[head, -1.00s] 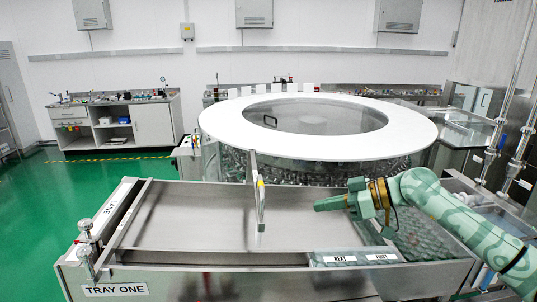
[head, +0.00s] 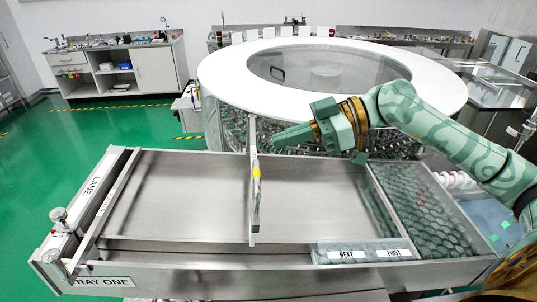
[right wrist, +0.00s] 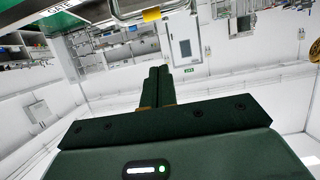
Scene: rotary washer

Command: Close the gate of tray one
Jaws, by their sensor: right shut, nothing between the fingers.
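Tray one (head: 200,158) is a long steel tray with a "TRAY ONE" label at its front left. Its gate (head: 253,205) is a thin upright panel seen nearly edge-on, running from the far wall to the near side, with a yellow mark (head: 256,172). My right gripper (head: 277,138) is shut and empty. It is just right of the gate's far end and looks raised above the tray; I cannot tell whether it touches. In the right wrist view the shut fingers (right wrist: 157,85) point toward a metal handle with a yellow piece (right wrist: 151,14), near a "GATE" label (right wrist: 62,7).
A round washer with a white ring top (head: 225,85) stands behind the tray. Glass vials (head: 425,205) fill the tray's right end. A block labelled "NEXT" and "FIRST" (head: 365,252) lies at the front. A "LANE" bar (head: 95,190) is at the left. The tray's middle floor is bare.

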